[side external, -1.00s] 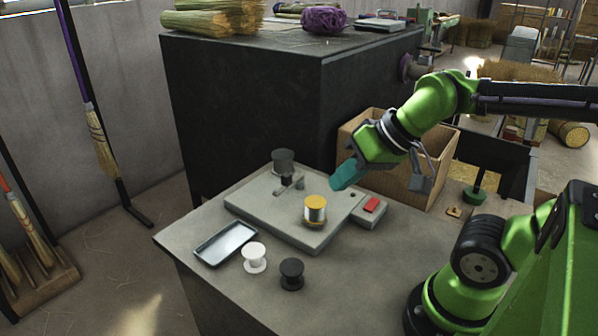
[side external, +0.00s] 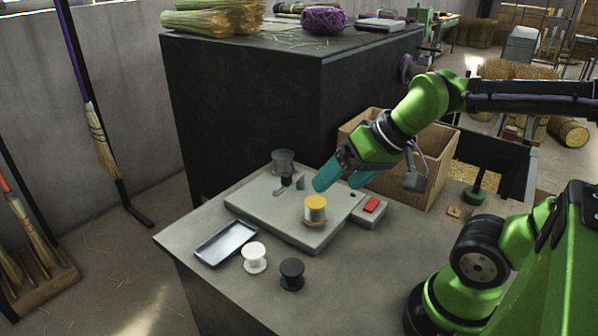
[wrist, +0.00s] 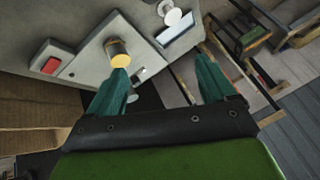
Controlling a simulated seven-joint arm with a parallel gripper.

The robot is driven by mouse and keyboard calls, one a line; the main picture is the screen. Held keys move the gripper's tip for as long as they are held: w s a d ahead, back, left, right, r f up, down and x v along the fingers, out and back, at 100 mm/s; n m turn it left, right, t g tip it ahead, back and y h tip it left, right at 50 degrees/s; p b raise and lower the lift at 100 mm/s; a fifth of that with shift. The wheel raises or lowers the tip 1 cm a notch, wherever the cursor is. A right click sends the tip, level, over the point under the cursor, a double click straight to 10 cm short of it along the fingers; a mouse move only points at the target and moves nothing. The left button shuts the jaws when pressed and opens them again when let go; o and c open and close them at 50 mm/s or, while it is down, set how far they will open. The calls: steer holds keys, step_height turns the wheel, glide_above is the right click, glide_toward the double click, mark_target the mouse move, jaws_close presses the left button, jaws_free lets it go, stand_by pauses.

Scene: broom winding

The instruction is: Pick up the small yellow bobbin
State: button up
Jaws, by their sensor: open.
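The small yellow bobbin (side external: 315,209), with yellow flanges and a silvery wound middle, stands upright on the grey machine plate (side external: 275,212). It also shows in the wrist view (wrist: 118,53), above and near the left finger's tip. My gripper (side external: 336,182) has teal fingers spread apart with nothing between them. In the side view it hangs above and just behind the bobbin, apart from it. In the wrist view the gripper (wrist: 163,68) shows both fingers, and the bobbin lies toward the left one rather than centred.
A white bobbin (side external: 254,257), a black bobbin (side external: 292,273) and a metal tray (side external: 225,243) lie in front of the plate. A red button box (side external: 371,208) is at its right. A cardboard box (side external: 436,155) stands behind my gripper.

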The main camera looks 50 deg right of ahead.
mark_target(317, 202)
steer(key=w+d+f+n+g+h, duration=0.15)
steer(key=w+d+n+g, duration=0.25)
steer(key=w+d+n, duration=0.5)
steer(key=w+f, duration=0.1)
steer(key=f, duration=0.4)
steer(key=w+f+m, duration=0.1)
steer(key=f, duration=0.5)
steer(key=w+f+m, duration=0.1)
steer(key=f, duration=0.4)
steer(key=shift+d+f, duration=0.25)
steer(key=c, duration=1.1)
